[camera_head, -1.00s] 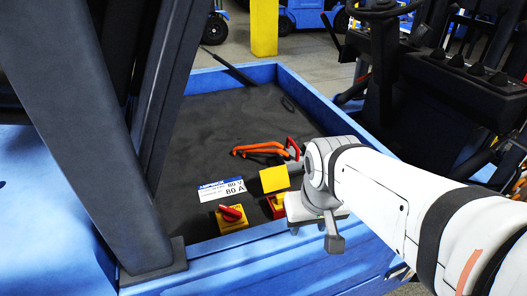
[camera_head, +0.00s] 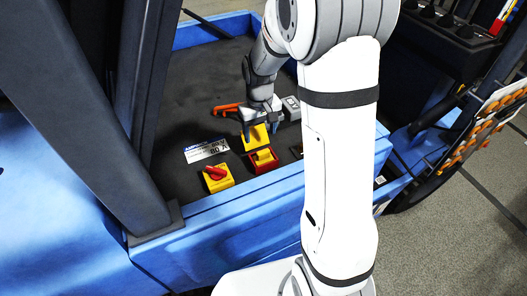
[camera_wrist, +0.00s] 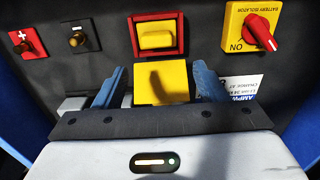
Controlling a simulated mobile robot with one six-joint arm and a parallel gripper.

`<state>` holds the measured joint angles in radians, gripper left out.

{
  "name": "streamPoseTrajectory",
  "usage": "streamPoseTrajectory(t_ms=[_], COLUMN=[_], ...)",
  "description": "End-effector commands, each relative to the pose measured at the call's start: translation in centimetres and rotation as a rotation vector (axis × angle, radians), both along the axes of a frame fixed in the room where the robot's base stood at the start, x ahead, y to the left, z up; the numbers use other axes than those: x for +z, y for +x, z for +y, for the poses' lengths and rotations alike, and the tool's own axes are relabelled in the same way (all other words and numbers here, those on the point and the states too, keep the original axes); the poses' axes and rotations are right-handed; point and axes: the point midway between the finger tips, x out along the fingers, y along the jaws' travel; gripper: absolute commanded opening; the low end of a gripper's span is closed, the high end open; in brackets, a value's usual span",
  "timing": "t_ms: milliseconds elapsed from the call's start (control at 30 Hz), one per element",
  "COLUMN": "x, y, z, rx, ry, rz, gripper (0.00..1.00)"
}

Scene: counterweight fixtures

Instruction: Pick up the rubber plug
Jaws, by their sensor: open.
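No part is clearly recognisable as the rubber plug. A yellow block (camera_wrist: 155,39) sits in a red square frame (camera_wrist: 183,38) in the wrist view; the head view shows the yellow block (camera_head: 265,157) too. A separate yellow panel (camera_wrist: 162,84) lies beside the frame. My gripper (camera_wrist: 158,72) is open, its blue fingers apart on either side of the panel in the picture; I cannot tell whether they touch it. In the head view my gripper (camera_head: 259,130) points down over the panel. A small dark fitting (camera_wrist: 77,39) is left of the red frame.
A yellow battery isolator (camera_head: 217,180) with a red knob stands left of the red frame in the head view. A white label (camera_head: 206,150) and an orange handle (camera_head: 226,109) are nearby. The blue tray wall (camera_head: 235,207) borders the dark floor, which is clear at left.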

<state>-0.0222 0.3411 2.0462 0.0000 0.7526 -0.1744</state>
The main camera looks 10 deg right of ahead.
Motion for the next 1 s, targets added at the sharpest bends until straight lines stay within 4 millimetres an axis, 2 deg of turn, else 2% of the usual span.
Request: streamPoseTrajectory(t_ms=[533, 667, 867, 1000], x=[-6.8, -7.5, -7.5, -7.5], y=[-1.2, -1.2, -1.1, -1.1], z=[-0.6, -0.6, -0.6, -0.6], rx=[0.000, -0.001, -0.001, -0.001], ry=[0.000, 0.000, 0.000, 0.000], rz=[0.005, 0.003, 0.002, 0.002], gripper=[0.65, 0.65, 0.65, 0.54])
